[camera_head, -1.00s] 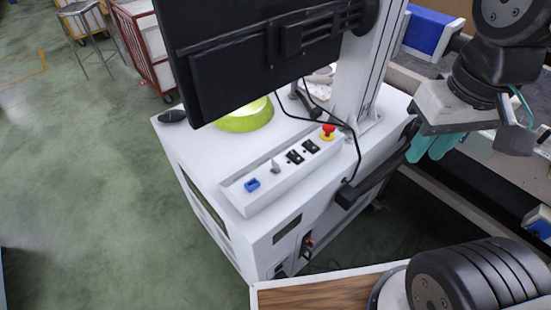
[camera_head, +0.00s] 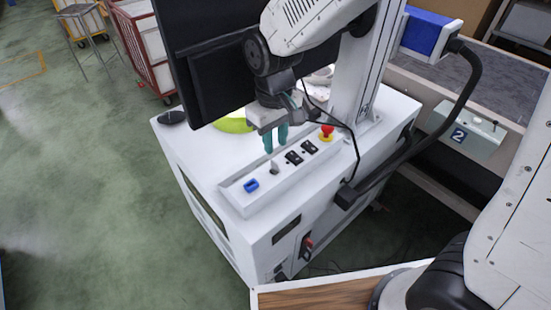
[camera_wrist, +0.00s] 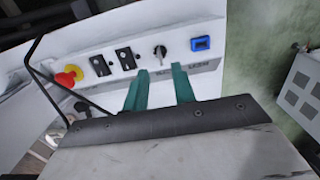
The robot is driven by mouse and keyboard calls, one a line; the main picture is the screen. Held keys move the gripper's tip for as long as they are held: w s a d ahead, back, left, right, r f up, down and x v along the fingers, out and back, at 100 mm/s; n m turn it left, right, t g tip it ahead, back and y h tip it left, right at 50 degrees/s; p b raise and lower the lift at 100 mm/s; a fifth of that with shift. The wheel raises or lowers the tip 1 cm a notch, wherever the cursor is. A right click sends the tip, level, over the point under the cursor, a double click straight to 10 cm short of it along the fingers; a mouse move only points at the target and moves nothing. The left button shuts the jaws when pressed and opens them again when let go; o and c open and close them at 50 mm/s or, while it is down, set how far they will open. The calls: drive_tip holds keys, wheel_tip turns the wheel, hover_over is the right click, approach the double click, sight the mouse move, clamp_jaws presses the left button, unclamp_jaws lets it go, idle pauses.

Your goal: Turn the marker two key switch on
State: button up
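A grey box (camera_head: 466,146) with a dark "2" plate (camera_head: 458,135) sits at the conveyor's side on the right of the head view. A small dark switch-like part (camera_head: 495,124) is on it, too small to make out. A silver key-like switch (camera_head: 275,169) stands on the sloped panel of the white cabinet; it also shows in the wrist view (camera_wrist: 160,51). My gripper (camera_head: 276,150) has teal fingers, spread apart and empty, above the panel close to this silver switch. In the wrist view the switch lies just beyond the gap between the fingertips (camera_wrist: 160,70).
The panel (camera_head: 232,192) also carries a blue part (camera_head: 251,184), two black switches (camera_head: 302,152) and a red emergency stop (camera_head: 327,131). A black monitor (camera_head: 200,100) and a black cable (camera_head: 355,150) are close to my gripper. Green floor (camera_head: 90,200) is free on the left.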

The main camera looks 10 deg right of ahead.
sight(275, 159)
drive_tip(key=shift+w+a, duration=0.1)
drive_tip(key=shift+w, duration=0.15)
wheel_tip(275, 159, down, 7)
drive_tip(key=shift+f, duration=0.2)
clamp_jaws()
